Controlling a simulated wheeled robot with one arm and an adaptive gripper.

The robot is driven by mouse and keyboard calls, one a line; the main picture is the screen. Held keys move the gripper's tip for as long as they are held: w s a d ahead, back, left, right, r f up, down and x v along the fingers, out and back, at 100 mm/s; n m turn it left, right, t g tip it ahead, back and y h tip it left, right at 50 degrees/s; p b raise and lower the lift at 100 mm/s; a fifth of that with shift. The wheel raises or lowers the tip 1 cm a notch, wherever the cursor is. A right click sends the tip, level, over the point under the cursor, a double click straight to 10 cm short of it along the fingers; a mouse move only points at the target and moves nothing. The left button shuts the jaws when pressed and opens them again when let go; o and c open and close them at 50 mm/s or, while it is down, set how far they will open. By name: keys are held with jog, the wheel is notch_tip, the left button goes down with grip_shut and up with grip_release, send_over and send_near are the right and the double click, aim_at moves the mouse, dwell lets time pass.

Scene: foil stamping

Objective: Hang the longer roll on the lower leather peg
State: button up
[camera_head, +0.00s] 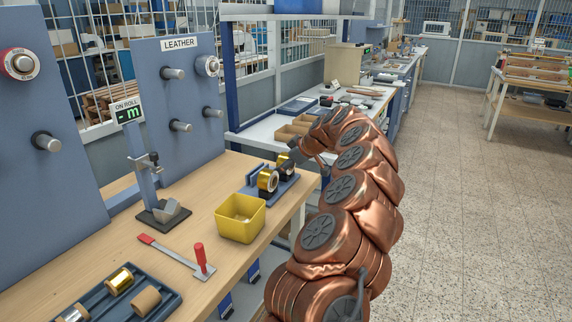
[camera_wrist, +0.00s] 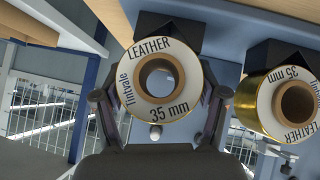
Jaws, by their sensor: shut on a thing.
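My gripper (camera_wrist: 160,97) is shut on a roll (camera_wrist: 150,108) whose white end label reads LEATHER, Tintvale, 35 mm. One finger is on each side of it, and a dark block is behind it. A second, gold roll (camera_wrist: 286,105), also marked LEATHER 35 mm, is to the right on its own block. In the head view my gripper (camera_head: 297,152) is at the farther roll (camera_head: 286,166); the gold roll (camera_head: 267,181) is nearer on the blue stand. Which is longer cannot be told. The LEATHER board (camera_head: 150,108) has a bare lower peg (camera_head: 180,126) at left.
A yellow bin (camera_head: 240,218), a clamp stand (camera_head: 162,211), a red-handled tool (camera_head: 180,260) and a tray of rolls (camera_head: 100,305) are on the bench.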

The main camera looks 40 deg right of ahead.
jog(key=c, duration=0.5)
jog(key=shift+r, duration=0.1)
